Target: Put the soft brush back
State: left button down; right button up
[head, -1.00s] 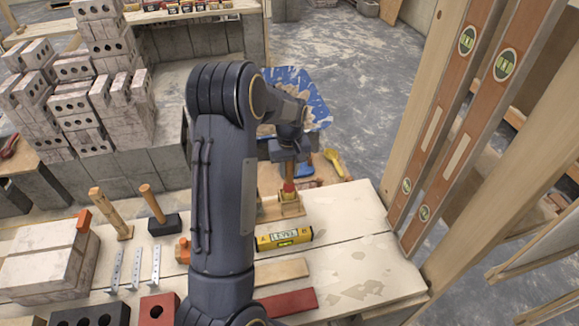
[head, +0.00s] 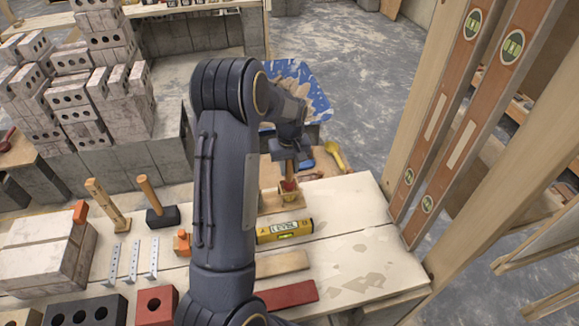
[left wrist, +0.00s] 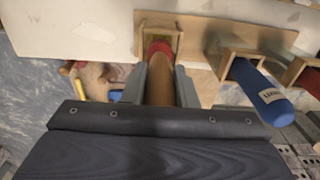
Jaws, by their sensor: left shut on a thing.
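The brush is held in my left gripper (head: 291,163), upright, at the far edge of the workbench. Its wooden handle (left wrist: 160,90) lies between the two fingers in the left wrist view. A red band (left wrist: 158,48) shows at its lower end, at the mouth of a wooden holder slot (left wrist: 177,30). The bristles are hidden, so I cannot tell how deep the brush sits in the slot. In the head view the red part (head: 288,186) is right at the small wooden holder (head: 269,203). My right gripper is out of view.
A yellow level (head: 284,231) lies just in front of the holder. A blue-handled tool (left wrist: 265,95) stands in the neighbouring slot. A hammer (head: 160,214), metal brackets and bricks lie to the left. The bench's right part is clear. Two tall levels (head: 470,120) lean at the right.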

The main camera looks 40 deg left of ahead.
pick_arm(q)
jog(key=shift+f, duration=0.4)
jog(key=c, duration=1.1)
grip_release()
notch_tip(320, 180, up, 8)
jog(key=shift+f, duration=0.1)
jog(key=shift+s+d+r, duration=0.2)
jog(key=shift+d+r, duration=0.05)
jog(key=shift+r, duration=0.05)
jog(key=s+d+r+m+t+h+p, duration=0.1)
jog(key=s+d+r+m+t+h, duration=0.25)
jog(key=s+d+r, duration=0.8)
jog(key=s+d+m, duration=0.1)
jog(key=s+d, duration=0.1)
jog(key=s, duration=0.2)
jog(key=s+d+m+t+p, duration=0.1)
jog(key=s+d+m, duration=0.1)
jog(key=s+d, duration=0.1)
jog(key=s+d+m+t, duration=0.1)
jog(key=s+d+m, duration=0.1)
jog(key=s, duration=0.4)
jog(key=shift+d+f+h, duration=0.25)
jog(key=shift+d+f, duration=0.15)
jog(key=shift+d, duration=0.15)
